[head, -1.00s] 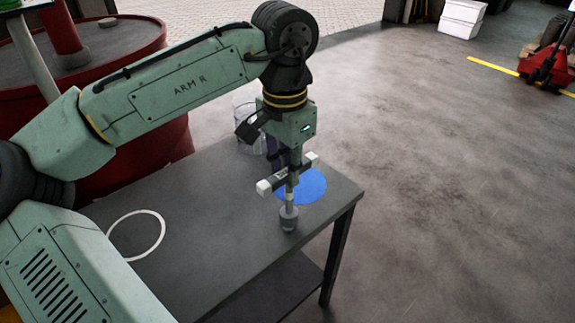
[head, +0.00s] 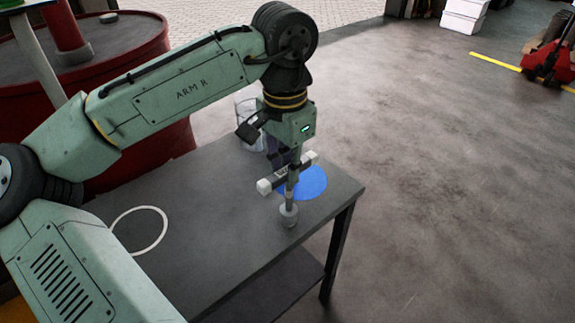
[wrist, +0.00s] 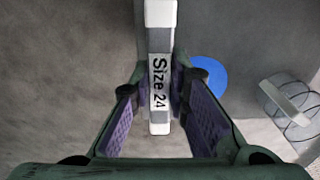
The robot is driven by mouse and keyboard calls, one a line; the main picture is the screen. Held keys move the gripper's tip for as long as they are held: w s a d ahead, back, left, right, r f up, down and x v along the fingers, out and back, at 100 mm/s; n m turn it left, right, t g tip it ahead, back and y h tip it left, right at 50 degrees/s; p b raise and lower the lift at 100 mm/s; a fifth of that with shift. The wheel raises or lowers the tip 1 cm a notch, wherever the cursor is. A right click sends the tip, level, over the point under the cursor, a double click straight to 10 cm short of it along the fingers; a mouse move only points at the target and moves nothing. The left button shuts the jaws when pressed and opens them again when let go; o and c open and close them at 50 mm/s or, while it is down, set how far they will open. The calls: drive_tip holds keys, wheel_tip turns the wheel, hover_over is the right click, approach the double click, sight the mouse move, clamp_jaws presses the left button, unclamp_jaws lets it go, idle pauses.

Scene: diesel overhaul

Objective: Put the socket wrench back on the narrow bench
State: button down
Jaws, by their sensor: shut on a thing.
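The socket wrench has a T shape, with a white-ended crossbar (head: 264,187) and a grey socket (head: 289,216) at its lower end. My gripper (head: 284,172) is shut on its crossbar and holds it upright over the narrow bench (head: 215,200). In the wrist view the crossbar (wrist: 159,125) lies between the purple finger pads (wrist: 160,100) and reads "Size 24". The socket is close to the bench top near its front edge; I cannot tell whether it touches. The shaft and socket are hidden in the wrist view.
A blue disc (head: 312,184) lies on the bench right of the wrench, and a white ring (head: 122,226) to its left. A clear container (head: 246,108) stands at the back edge. A red drum (head: 150,110) is behind.

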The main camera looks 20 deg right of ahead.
drive_tip(key=shift+f+b, duration=0.45)
drive_tip(key=shift+f, duration=0.55)
drive_tip(key=c, duration=1.5)
unclamp_jaws()
drive_tip(key=shift+o, duration=0.7)
drive_tip(key=o, duration=0.5)
wheel_tip(320, 180, up, 9)
drive_tip(key=p, duration=0.8)
drive_tip(key=shift+p, duration=0.4)
